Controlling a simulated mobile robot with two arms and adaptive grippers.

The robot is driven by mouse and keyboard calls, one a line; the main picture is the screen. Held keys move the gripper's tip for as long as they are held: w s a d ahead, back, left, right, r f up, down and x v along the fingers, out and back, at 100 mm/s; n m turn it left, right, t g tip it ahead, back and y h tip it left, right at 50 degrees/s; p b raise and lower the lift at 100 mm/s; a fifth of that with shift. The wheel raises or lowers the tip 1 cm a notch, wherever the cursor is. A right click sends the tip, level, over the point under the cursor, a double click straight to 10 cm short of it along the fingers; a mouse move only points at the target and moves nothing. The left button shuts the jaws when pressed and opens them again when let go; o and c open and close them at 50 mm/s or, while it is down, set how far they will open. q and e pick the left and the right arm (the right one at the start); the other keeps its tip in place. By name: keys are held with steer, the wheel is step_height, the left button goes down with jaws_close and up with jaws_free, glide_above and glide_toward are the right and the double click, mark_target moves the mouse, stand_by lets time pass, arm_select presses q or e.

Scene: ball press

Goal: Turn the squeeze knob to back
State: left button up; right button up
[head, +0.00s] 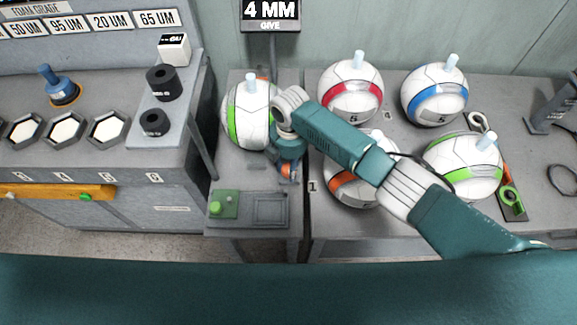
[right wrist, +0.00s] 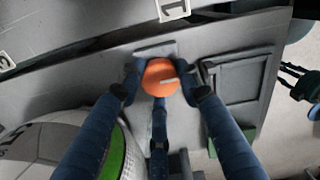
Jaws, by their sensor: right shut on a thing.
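The squeeze knob is a round orange knob (right wrist: 160,77) with a pale mark on its face. In the right wrist view it sits between the dark blue fingers of my right gripper (right wrist: 162,80), which are closed around it. In the head view my right gripper (head: 287,160) reaches down beside the press, and a bit of the orange knob (head: 288,170) shows under it. A white and green ball (head: 242,118) with a light blue plug stands on the press, close to my gripper. My left gripper is not clearly in view.
A green button box (head: 223,204) and a shallow tray (head: 270,209) lie in front of the knob. Several plugged balls, including a red-striped one (head: 350,92), stand on the right table near my arm. A sign (head: 270,12) reading "4 MM GIVE" hangs behind.

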steer(key=shift+w+d+f, duration=0.1)
steer(key=shift+d, duration=0.4)
steer(key=o, duration=1.2)
steer(key=shift+c, duration=0.2)
steer(key=shift+a+r, duration=0.1)
steer(key=shift+r, duration=0.1)
step_height(320, 180, up, 12)
steer(key=shift+f, duration=0.15)
